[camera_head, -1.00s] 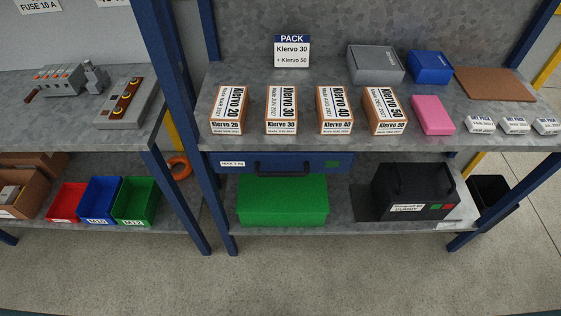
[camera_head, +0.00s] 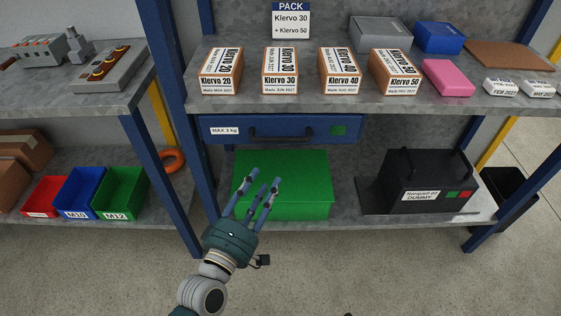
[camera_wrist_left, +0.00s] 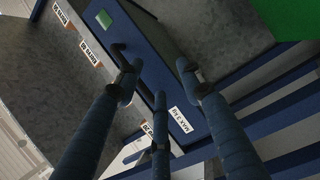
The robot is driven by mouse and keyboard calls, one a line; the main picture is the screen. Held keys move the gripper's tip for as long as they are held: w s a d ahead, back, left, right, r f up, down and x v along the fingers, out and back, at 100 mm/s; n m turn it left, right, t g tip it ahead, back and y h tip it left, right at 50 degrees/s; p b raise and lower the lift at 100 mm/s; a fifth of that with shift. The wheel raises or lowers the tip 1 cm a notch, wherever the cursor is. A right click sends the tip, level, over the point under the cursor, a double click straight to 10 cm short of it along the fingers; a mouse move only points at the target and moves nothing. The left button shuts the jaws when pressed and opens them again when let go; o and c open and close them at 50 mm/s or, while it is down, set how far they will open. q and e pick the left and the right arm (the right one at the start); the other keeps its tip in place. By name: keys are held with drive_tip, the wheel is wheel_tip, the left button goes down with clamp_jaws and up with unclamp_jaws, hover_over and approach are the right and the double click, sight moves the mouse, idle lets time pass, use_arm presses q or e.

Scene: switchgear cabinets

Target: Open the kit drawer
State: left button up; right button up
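The kit drawer (camera_head: 225,139) is a blue box front under the middle bench top, with a "MAX 3 kg" label and a green square. It looks shut. Its dark bar handle (camera_head: 284,137) runs across the front. My left gripper (camera_head: 259,182) is open and empty, below and in front of the handle, fingers pointing up toward it and apart from it. In the left wrist view the drawer front (camera_wrist_left: 177,82) lies beyond the spread fingers, and part of the handle (camera_wrist_left: 121,50) shows past a fingertip.
A green box (camera_head: 312,180) stands on the lower shelf behind my left gripper. A black case (camera_head: 415,180) stands right of it. The bench top (camera_head: 300,103) overhangs the drawer and holds several Klervo boxes. A blue post (camera_head: 163,165) stands left. The floor in front is clear.

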use_arm(q)
drive_tip(key=n+t, duration=0.1)
approach(279, 140)
drive_tip(key=shift+h, duration=0.4)
drive_tip(key=x, duration=1)
drive_tip(key=shift+w+f+b, duration=0.1)
drive_tip(key=shift+w+b, duration=0.3)
use_arm(e)
drive_tip(key=shift+w+r, duration=0.25)
drive_tip(key=shift+r, duration=0.4)
drive_tip(key=shift+w+r, duration=0.2)
drive_tip(key=shift+r, duration=0.4)
use_arm(q)
drive_tip(key=shift+c, duration=0.3)
clamp_jaws()
